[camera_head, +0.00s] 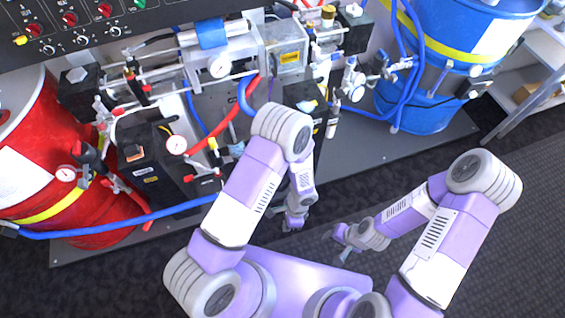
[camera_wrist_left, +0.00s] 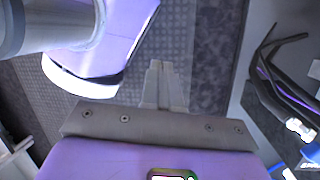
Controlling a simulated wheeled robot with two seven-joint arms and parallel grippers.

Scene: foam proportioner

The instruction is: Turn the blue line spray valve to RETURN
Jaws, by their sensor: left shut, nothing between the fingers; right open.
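On the blue side of the machine, a group of silver valve fittings with small blue parts (camera_head: 354,82) stands left of the blue drum (camera_head: 425,100). I cannot tell which of these is the spray valve, or its setting. My left gripper (camera_head: 293,222) hangs below and left of these fittings, near the front edge of the base plate, apart from them. In the left wrist view its fingers (camera_wrist_left: 163,80) are together, with nothing between them. My right gripper (camera_head: 342,246) is open and empty, low in front of the plate.
A red drum (camera_head: 60,160) stands at the left, with a blue hose (camera_head: 130,221) running along the plate's front. A control panel (camera_head: 80,22) is at the top left. Dark hoses (camera_wrist_left: 285,85) show at the right in the left wrist view. Floor at the lower right (camera_head: 500,230) is clear.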

